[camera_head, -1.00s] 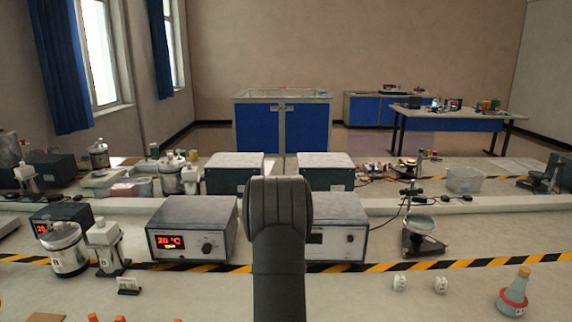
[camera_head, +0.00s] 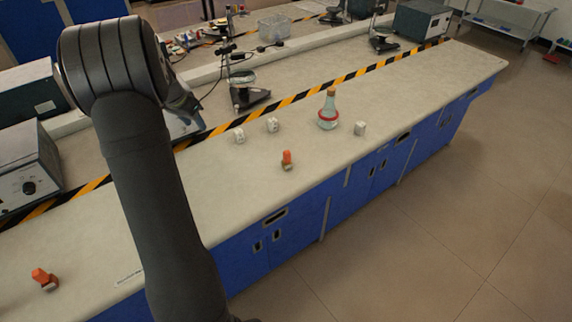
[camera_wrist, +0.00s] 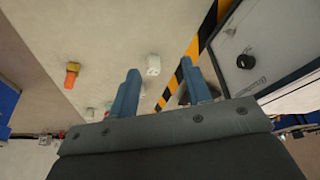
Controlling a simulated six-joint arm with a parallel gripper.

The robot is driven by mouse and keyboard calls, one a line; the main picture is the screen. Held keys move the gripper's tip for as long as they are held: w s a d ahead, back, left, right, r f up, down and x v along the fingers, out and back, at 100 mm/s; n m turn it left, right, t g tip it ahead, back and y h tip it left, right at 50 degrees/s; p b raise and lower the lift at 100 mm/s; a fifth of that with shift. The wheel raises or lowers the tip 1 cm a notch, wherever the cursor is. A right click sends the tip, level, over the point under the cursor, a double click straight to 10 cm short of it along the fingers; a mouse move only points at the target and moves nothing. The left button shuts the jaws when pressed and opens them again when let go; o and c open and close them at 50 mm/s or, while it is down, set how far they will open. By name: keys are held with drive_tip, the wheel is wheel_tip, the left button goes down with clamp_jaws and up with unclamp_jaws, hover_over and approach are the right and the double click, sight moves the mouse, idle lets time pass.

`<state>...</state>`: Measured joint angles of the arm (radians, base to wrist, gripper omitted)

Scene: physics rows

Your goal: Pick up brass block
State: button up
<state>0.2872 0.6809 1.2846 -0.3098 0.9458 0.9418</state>
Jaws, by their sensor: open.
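Small orange-topped pieces stand on the bench in the head view, one right of my arm (camera_head: 287,160) and one at lower left (camera_head: 42,279). An orange piece (camera_wrist: 72,74) also shows left of my gripper in the wrist view. My gripper (camera_wrist: 160,67) is open, its two blue fingers apart with nothing held. A pale block (camera_wrist: 153,61) appears between the fingertips in the picture, on the bench beyond them. In the head view my arm hides most of the gripper.
Pale cubes (camera_head: 239,135), (camera_head: 272,125) and (camera_head: 360,128) stand near a flask with a red ring (camera_head: 328,112). A grey instrument box (camera_head: 25,175) is at left. Striped tape (camera_head: 300,95) crosses the bench. Clear bench lies around the right orange piece.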

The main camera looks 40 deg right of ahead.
drive_tip(key=s+d+r+m+g, duration=0.3)
drive_tip(key=s+d+m, duration=0.5)
drive_tip(key=s+d, duration=0.85)
approach(286, 152)
drive_tip(key=shift+h, duration=0.4)
drive_tip(key=x, duration=0.2)
drive_tip(key=a+x, duration=0.1)
drive_tip(key=x, duration=0.1)
drive_tip(key=shift+d+f, duration=0.15)
drive_tip(key=shift+f, duration=0.4)
drive_tip(key=shift+x, duration=3.15)
drive_tip(key=shift+d+r, duration=0.1)
drive_tip(key=shift+d, duration=0.05)
clamp_jaws()
